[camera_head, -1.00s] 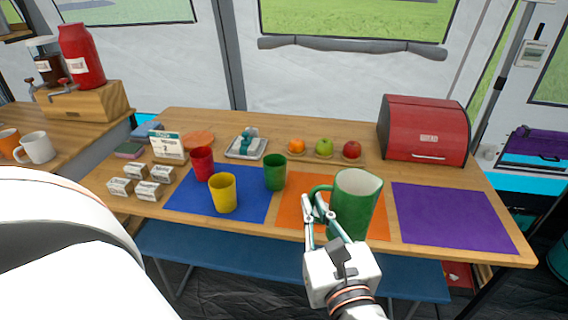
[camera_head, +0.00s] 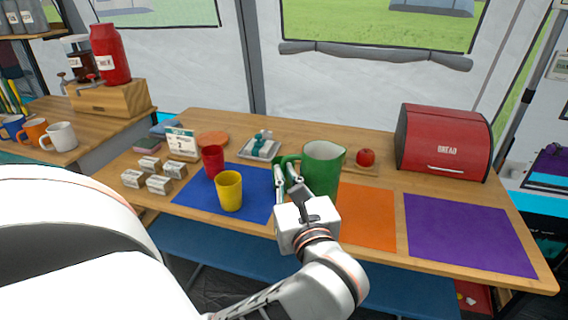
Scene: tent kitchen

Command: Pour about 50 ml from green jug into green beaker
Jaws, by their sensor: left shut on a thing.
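The green jug (camera_head: 323,170) is upright near the middle of the table, its spout side to the right. My left gripper (camera_head: 290,183) is shut on the jug's handle, on the jug's left side. The jug appears raised over the back left of the orange mat, but its base is partly hidden by my gripper. The green beaker cannot be made out clearly; the jug handle and gripper cover the spot at the blue mat's right side. My right gripper is not in view.
A red cup (camera_head: 213,161) and a yellow cup (camera_head: 229,191) stand at the blue mat (camera_head: 190,195). A red apple (camera_head: 366,157) and a red bread box (camera_head: 443,142) are behind. The orange mat (camera_head: 370,220) and purple mat (camera_head: 468,235) look otherwise empty.

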